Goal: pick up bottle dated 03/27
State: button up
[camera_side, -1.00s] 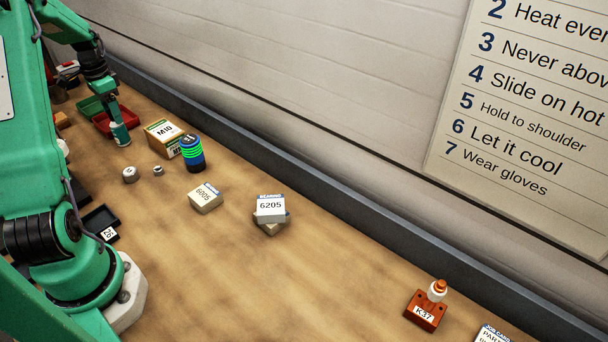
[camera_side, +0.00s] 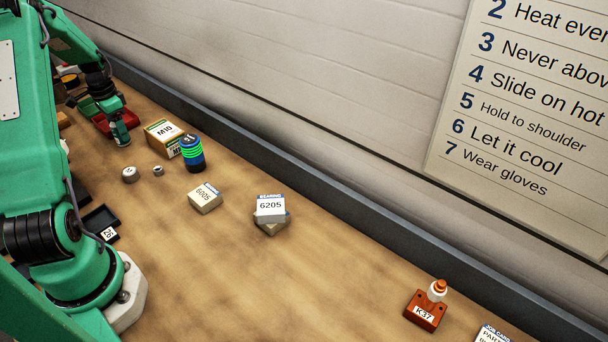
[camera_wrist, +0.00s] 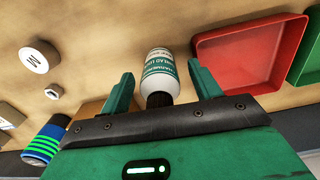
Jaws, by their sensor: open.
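A small bottle (camera_wrist: 160,68) with a white and green label and a dark cap is between the two green fingers of my gripper (camera_wrist: 160,80) in the wrist view. The fingers are open, one on each side of it, with a gap visible. Its label shows small printed lines; I cannot read a date. In the side view, my gripper (camera_side: 116,117) is over the bottle (camera_side: 121,138) at the far left of the bench and hides most of it.
A red tray (camera_wrist: 245,88) lies close beside the bottle, with a green tray (camera_wrist: 308,60) beyond it. An M10 box (camera_side: 164,136), a blue-green striped can (camera_side: 192,154) and two small round metal parts stand nearby. Bearing boxes (camera_side: 205,198) lie farther right. A wall runs behind the bench.

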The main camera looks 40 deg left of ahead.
dwell(0.3)
jog(key=c, duration=1.1)
jog(key=shift+r, duration=0.15)
jog(key=shift+r, duration=0.5)
notch_tip(320, 180, up, 3)
jog(key=shift+w+d+r, duration=0.15)
jog(key=w+d+r, duration=0.1)
jog(key=d+r, duration=0.1)
jog(key=d, duration=0.1)
jog(key=w+d+r, duration=0.2)
jog(key=d, duration=0.1)
jog(key=w+d+r, duration=0.2)
jog(key=d, duration=0.2)
jog(key=shift+d+r, duration=0.1)
jog(key=shift+r, duration=0.15)
